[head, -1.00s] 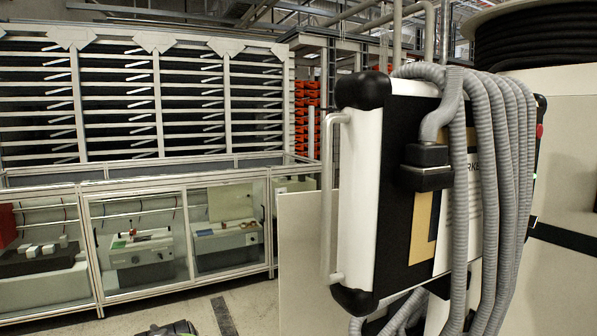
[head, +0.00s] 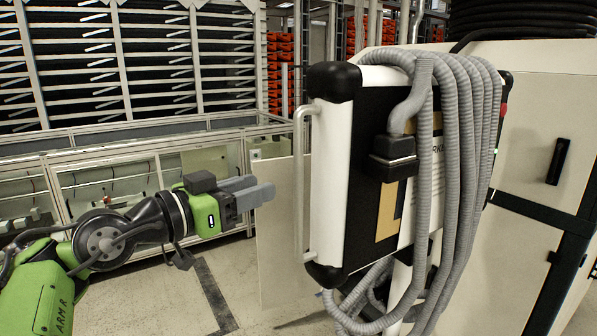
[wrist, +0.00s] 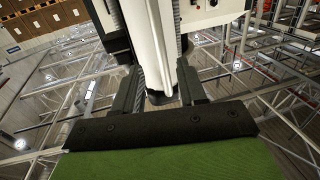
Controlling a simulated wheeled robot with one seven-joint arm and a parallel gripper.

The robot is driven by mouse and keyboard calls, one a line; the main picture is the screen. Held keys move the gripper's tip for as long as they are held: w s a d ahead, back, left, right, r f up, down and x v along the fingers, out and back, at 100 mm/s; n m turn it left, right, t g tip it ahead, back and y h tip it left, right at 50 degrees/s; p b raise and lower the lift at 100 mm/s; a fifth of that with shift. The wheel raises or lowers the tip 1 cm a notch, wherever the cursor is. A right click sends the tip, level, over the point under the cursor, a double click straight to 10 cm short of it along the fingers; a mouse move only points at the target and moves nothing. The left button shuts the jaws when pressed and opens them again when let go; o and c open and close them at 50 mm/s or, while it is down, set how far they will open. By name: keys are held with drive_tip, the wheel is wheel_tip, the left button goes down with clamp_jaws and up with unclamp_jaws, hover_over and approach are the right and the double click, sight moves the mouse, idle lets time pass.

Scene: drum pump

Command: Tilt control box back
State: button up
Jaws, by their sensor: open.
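The control box (head: 373,170) is a white and black case with black corner caps, standing at the centre right in the head view. It looks nearly upright. A pale bar handle (head: 299,180) runs down its left side. Thick grey hoses (head: 450,190) drape over its front and partly hide it. My gripper (head: 264,192) is open and empty just left of the handle, pointing at it, with a visible gap.
A pale cabinet (head: 545,110) with a black handle stands close behind the box on the right. A glazed bench (head: 120,180) and a tall rack (head: 150,60) stand at the back left. Open floor (head: 235,275) lies below my gripper.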

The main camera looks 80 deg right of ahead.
sight(295, 175)
drive_tip(key=p+x, duration=0.1)
drive_tip(key=x, duration=0.9)
drive_tip(key=shift+s+d, duration=0.15)
drive_tip(key=shift+d, duration=0.1)
clamp_jaws()
